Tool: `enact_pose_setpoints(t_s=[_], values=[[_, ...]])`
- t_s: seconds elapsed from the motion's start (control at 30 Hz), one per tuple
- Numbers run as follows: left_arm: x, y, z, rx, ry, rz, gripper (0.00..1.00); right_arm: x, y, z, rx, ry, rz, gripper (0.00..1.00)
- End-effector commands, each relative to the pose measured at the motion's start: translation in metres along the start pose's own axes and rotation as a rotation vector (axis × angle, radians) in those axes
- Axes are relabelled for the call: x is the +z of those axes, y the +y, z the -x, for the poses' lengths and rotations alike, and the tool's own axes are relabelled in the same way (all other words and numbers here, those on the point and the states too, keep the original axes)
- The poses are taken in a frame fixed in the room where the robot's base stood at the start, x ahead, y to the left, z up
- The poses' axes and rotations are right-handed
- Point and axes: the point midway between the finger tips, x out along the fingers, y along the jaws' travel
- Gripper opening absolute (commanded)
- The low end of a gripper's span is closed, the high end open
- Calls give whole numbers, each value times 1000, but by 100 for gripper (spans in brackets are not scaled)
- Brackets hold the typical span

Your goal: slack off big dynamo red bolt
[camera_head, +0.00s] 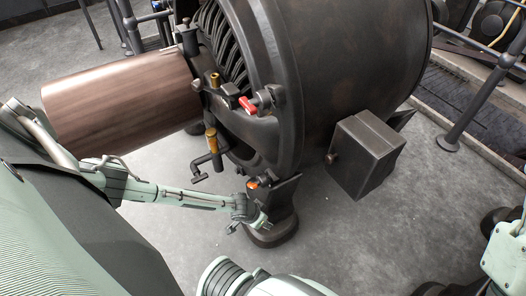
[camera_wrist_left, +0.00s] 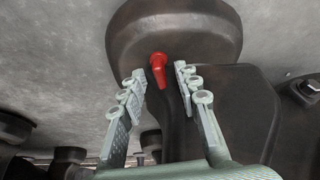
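A red bolt (camera_wrist_left: 158,68) shows in the left wrist view, sticking out of a rounded dark metal foot (camera_wrist_left: 175,27) of the machine. My left gripper (camera_wrist_left: 158,84) is open, with one finger on each side of the bolt and a visible gap to both. I cannot tell how far the fingertips are from it in depth. In the head view my left gripper (camera_head: 252,211) is beside the foot of the big dynamo (camera_head: 345,60), close to an orange-red piece (camera_head: 253,184). I cannot tell whether this piece is the same bolt. My right gripper is out of view.
A red handle (camera_head: 247,105) and brass fittings (camera_head: 211,140) sit higher on the dynamo. A copper-coloured cylinder (camera_head: 125,103) lies left of it. A dark box (camera_head: 365,155) is mounted at its right. Grey floor (camera_head: 340,230) is clear in front; a railing (camera_head: 480,105) stands right.

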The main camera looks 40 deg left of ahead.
Motion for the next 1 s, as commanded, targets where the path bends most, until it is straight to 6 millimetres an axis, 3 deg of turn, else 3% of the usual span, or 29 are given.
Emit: enact_pose_setpoints(t_s=[0.27,0.7,1.0], values=[[1,-1,10,0,-1,0,32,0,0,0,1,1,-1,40],[1,0,95,0,0,-2,32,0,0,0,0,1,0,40],[1,0,120,0,-1,0,32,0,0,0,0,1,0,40]])
